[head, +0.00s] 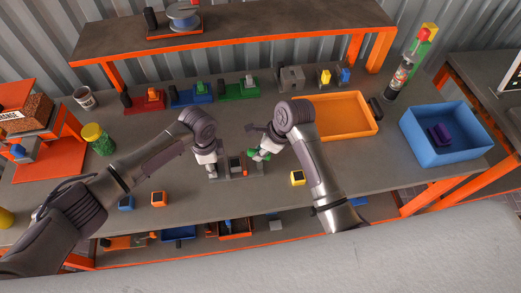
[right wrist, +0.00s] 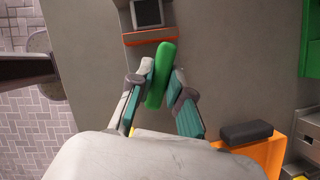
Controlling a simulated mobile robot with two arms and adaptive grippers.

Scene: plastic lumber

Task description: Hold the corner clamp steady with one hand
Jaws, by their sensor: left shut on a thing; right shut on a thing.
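The corner clamp (head: 237,165) appears as a small grey fixture with a dark square top and a bit of orange, at the middle of the workbench. My left gripper (head: 212,173) is at its left side, shut on it; the arm partly hides the contact. My right gripper (head: 259,154) is just right of the clamp, shut on a green rounded bar. In the right wrist view the green bar (right wrist: 160,75) sits between the fingertips (right wrist: 160,82). Its far end is close to the orange edge of a grey block with a dark square (right wrist: 148,13); I cannot tell whether they touch.
An orange tray (head: 343,133) and a blue bin (head: 447,161) holding a purple piece lie to the right. Red, blue and green fixtures (head: 238,92) line the back. Small yellow (head: 297,179), orange (head: 159,199) and blue blocks lie near the front edge.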

